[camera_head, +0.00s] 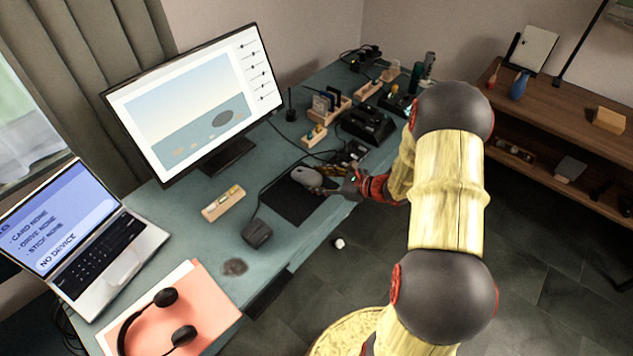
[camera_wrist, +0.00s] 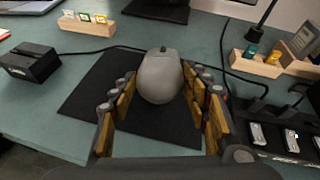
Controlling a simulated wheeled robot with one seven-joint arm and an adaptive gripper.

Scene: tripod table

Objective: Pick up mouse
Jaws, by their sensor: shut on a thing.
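The grey computer mouse (camera_head: 306,176) is over the black mouse pad (camera_head: 285,204) near the desk's front edge. In the wrist view the mouse (camera_wrist: 160,78) sits between the far ends of the fingers, above the pad (camera_wrist: 82,103). My gripper (camera_wrist: 158,88) is shut on the mouse, with one finger on each side. In the head view my gripper (camera_head: 326,188) reaches in from the right. I cannot tell whether the mouse touches the pad.
A monitor (camera_head: 190,100) stands behind. A laptop (camera_head: 80,235) and headphones (camera_head: 158,318) are at left. A black box (camera_head: 256,233) lies left of the pad. Wooden holders (camera_head: 314,136) and a black docking station (camera_head: 367,124) crowd the desk beyond it.

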